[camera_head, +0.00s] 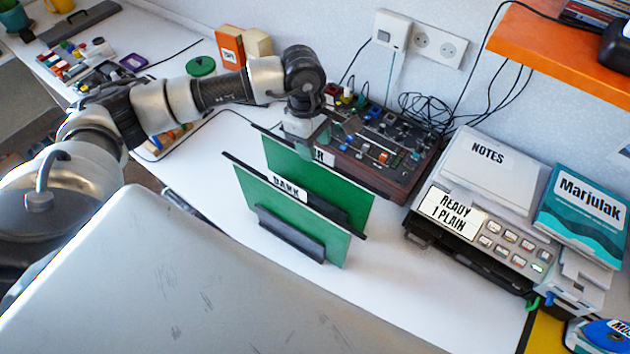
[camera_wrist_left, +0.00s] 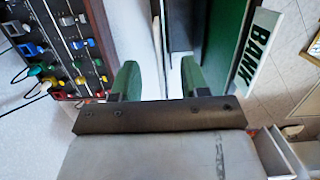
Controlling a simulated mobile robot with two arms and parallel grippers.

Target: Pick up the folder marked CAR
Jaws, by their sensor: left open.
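Two green folders stand upright on the white desk in the head view. The rear folder (camera_head: 345,190) has a white label of which only the ending "R" shows; my gripper hides the rest. The front folder (camera_head: 252,192) is marked BANK and also shows at the right of the left wrist view (camera_wrist_left: 224,35). My left gripper (camera_head: 306,143) is over the top edge of the rear folder, near its label. In the left wrist view, my left gripper (camera_wrist_left: 157,80) has its green-tipped fingers apart, with a dark upright edge between them. I cannot tell whether they touch it.
A control box with knobs (camera_head: 380,140) stands close behind the folders. A printer-like device (camera_head: 500,245), a NOTES binder (camera_head: 490,165) and a Marjulak book (camera_head: 585,215) are to the right. An orange shelf (camera_head: 560,50) overhangs there.

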